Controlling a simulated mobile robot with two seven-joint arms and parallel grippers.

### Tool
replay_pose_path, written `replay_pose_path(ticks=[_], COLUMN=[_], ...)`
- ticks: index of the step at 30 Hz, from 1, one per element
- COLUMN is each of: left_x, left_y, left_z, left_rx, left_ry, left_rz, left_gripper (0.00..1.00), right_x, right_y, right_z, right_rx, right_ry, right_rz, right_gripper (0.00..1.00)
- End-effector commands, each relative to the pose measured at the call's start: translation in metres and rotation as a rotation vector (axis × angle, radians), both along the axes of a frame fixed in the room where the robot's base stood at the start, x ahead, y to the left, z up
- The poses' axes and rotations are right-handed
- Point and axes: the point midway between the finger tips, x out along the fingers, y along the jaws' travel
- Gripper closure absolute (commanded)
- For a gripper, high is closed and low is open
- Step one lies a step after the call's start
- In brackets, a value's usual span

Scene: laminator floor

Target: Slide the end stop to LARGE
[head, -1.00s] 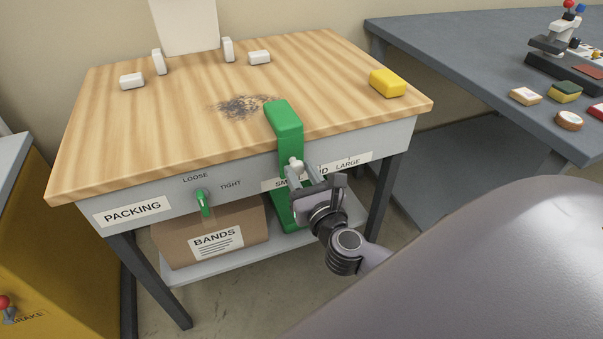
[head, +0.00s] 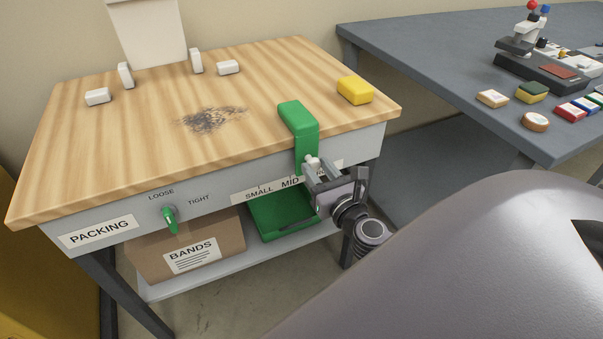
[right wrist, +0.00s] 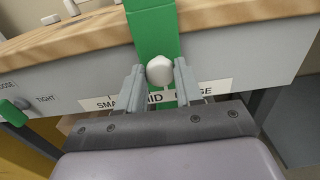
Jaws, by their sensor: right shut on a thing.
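The end stop (head: 298,122) is a green block hooked over the front edge of the wooden packing table, with a pale knob (right wrist: 160,70) on its front. My right gripper (head: 313,164) is shut on the knob, one finger on each side in the right wrist view. The scale label (head: 262,190) runs along the table's front. In the head view the stop stands just right of the MID word; my gripper hides most of LARGE. In the right wrist view the fingers cover parts of the words. My left gripper is not in view.
A yellow block (head: 354,90) lies on the tabletop right of the stop. A green LOOSE/TIGHT knob (head: 169,219) sticks out at the left. Below are a BANDS box (head: 188,250) and a green tray (head: 283,222). A grey table (head: 450,85) stands at the right.

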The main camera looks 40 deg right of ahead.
Motion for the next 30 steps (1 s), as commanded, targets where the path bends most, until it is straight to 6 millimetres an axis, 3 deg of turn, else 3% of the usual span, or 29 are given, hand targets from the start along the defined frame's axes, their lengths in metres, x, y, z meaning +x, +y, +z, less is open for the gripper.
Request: replay_pose_path(ticks=[3,9,23,24,26,30], left_x=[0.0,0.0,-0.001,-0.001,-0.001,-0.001], left_y=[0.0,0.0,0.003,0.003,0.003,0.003], left_z=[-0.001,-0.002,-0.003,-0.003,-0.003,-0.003], left_rx=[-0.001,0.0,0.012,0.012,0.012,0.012], left_ry=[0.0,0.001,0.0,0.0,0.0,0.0], left_rz=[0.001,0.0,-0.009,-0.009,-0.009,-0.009], left_gripper=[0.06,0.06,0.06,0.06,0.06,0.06], right_x=[-0.005,-0.011,-0.012,-0.012,-0.012,-0.012], right_y=[-0.021,-0.044,-0.053,-0.053,-0.053,-0.052], right_z=[-0.001,0.0,0.001,0.001,0.001,0.001], right_rx=[-0.003,-0.002,-0.003,-0.003,-0.003,-0.001], right_ry=[0.002,-0.001,-0.002,-0.002,-0.002,-0.002], right_rz=[-0.004,-0.002,-0.007,-0.008,-0.008,-0.005], right_gripper=[1.0,1.0,1.0,0.58,0.4,0.4])
